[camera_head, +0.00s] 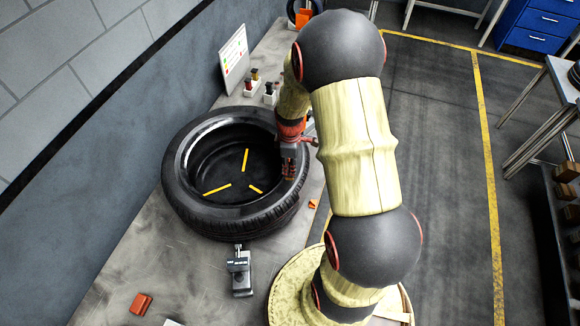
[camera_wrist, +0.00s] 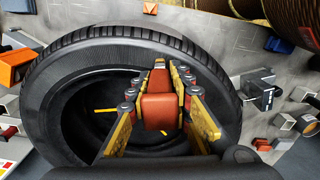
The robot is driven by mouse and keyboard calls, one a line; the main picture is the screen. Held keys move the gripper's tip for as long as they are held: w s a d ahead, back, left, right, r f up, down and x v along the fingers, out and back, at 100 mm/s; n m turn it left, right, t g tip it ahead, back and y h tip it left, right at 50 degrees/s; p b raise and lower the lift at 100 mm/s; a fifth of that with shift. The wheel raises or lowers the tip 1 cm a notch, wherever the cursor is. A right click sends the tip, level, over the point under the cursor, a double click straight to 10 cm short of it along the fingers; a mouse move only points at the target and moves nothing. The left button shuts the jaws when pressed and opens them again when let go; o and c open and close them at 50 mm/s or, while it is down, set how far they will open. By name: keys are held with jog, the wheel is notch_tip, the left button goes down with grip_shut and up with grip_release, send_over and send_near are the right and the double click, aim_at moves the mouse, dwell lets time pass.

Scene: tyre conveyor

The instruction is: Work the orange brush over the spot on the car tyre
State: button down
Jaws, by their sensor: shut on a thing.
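The car tyre (camera_head: 185,190) lies flat on the grey worktop, and it fills much of the wrist view (camera_wrist: 100,48). My gripper (camera_head: 289,170) is at the tyre's right side, over the inner rim. In the wrist view my gripper (camera_wrist: 160,90) is shut on the orange brush (camera_wrist: 158,111), which sits between the yellow-padded fingers. The brush's bristles are hidden, and I cannot tell whether it touches the tyre. I cannot make out a distinct spot on the tyre. In the head view the brush is too small and covered to tell apart.
A grey clamp-like device (camera_head: 240,272) stands close to the tyre's near edge. An orange-red block (camera_head: 141,303) lies at the front left. Small boxes (camera_head: 250,87) and a white board (camera_head: 234,58) stand behind the tyre. A wall borders the worktop's left; open floor lies right.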

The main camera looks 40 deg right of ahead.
aim_at(297, 167)
jog(key=shift+f+b, duration=0.5)
jog(key=shift+f, duration=0.25)
jog(key=shift+d, duration=0.15)
dwell(0.3)
jog(key=shift+w+d, duration=0.25)
jog(key=shift+d, duration=0.25)
jog(key=shift+w+d, duration=0.2)
jog(key=shift+d, duration=0.25)
jog(key=shift+w+d+b, duration=0.15)
jog(key=shift+w+d, duration=0.1)
jog(key=shift+d, duration=0.25)
jog(key=shift+w+d+b, duration=0.15)
jog(key=shift+w+d, duration=0.1)
jog(key=shift+d, duration=0.2)
jog(key=shift+w+d, duration=0.15)
jog(key=shift+d, duration=0.05)
jog(key=shift+w+d, duration=0.45)
jog(key=shift+d, duration=0.25)
jog(key=shift+d, duration=0.1)
